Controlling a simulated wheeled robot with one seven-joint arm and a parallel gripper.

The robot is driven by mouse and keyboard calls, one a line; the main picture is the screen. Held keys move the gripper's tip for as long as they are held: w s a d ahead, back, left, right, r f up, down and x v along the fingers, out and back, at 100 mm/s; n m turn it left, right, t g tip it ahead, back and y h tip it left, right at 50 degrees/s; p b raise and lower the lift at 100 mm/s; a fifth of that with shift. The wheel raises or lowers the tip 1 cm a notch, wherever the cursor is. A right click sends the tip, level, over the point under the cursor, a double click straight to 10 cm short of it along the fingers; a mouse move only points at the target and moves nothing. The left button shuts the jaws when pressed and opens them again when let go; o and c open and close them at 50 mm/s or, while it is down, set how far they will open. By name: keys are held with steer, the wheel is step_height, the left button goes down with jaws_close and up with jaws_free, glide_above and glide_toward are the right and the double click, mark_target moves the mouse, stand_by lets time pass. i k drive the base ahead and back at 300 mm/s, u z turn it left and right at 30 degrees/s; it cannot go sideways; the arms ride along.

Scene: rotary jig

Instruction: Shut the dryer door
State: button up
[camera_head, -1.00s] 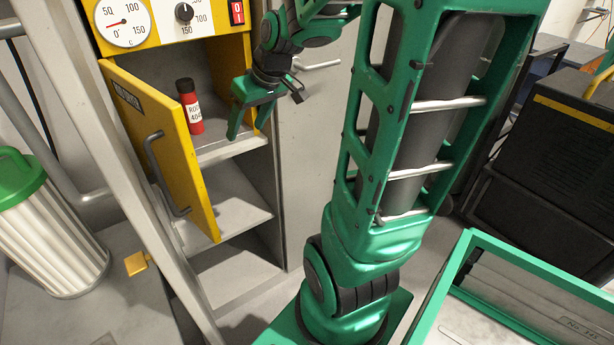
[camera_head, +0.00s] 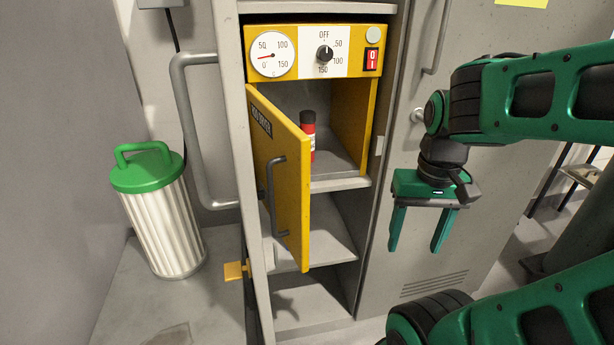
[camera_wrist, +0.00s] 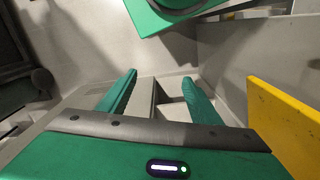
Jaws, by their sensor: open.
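The yellow dryer door (camera_head: 283,180) stands open, swung outward from its left side, with a grey bar handle (camera_head: 275,200) on its outer face. The dryer body (camera_head: 318,52) above has a dial, a knob and a red switch. A red bottle with a dark cap (camera_head: 308,137) stands on the shelf inside. My gripper (camera_head: 418,248) is open and empty, pointing down to the right of the dryer opening, apart from the door. In the wrist view, my gripper (camera_wrist: 158,92) shows two spread fingers, and a yellow panel (camera_wrist: 285,120) stands at the right edge.
A ribbed bin with a green lid (camera_head: 158,215) stands left of the cabinet. A grey upright (camera_head: 235,110) and bar handle lie left of the dryer. A closed grey cabinet door (camera_head: 400,290) is behind my gripper. Lower shelves (camera_head: 310,300) are open.

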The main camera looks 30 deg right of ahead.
mark_target(281, 152)
steer(key=u, duration=0.85)
steer(key=k, duration=1.7)
steer(key=z, duration=0.75)
steer(key=i, duration=1)
